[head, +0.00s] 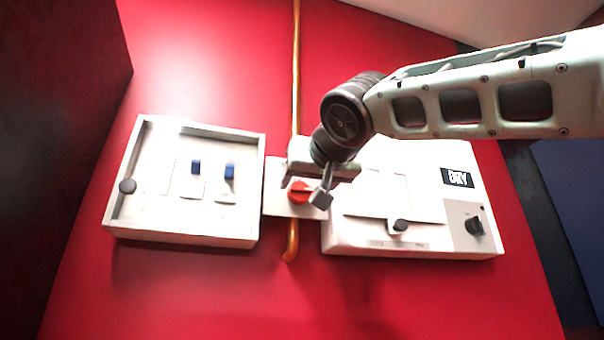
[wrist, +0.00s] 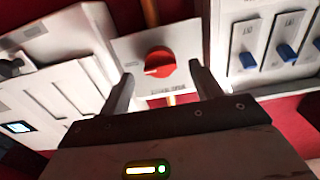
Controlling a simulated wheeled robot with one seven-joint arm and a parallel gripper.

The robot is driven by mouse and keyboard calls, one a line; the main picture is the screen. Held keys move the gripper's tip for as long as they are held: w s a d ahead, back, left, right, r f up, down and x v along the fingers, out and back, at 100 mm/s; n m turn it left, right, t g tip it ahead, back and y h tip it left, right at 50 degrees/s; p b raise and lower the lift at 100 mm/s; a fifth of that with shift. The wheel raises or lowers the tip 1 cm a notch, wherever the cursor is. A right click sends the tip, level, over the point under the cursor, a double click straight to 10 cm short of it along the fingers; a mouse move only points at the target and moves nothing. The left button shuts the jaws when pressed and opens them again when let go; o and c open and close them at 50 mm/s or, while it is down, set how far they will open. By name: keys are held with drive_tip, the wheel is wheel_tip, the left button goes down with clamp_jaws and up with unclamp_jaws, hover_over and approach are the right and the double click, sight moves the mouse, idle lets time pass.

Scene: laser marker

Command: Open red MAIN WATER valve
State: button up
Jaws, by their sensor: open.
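The red valve knob (head: 298,191) sits on a pale plate (head: 277,205) in front of a copper pipe (head: 295,60), between two white boxes. In the wrist view the round red knob (wrist: 159,62) shows on its plate (wrist: 125,48), with printed lettering below it too blurred to read. My gripper (head: 306,187) is at the plate in the head view, partly hiding it. In the wrist view my gripper (wrist: 160,82) is open and empty, one finger to each side of the knob. The knob appears between and beyond the fingertips; I cannot tell the remaining distance.
A white box (head: 235,238) with blue switches (head: 229,171) stands left of the plate. Another white box (head: 360,240) with a black dial (head: 474,226) and a "DRY" display (head: 457,178) stands right. The red panel (head: 200,290) below is clear.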

sight(303, 190)
drive_tip(key=shift+p+x, duration=1.1)
drive_tip(key=shift+x, duration=0.9)
drive_tip(key=c, duration=1)
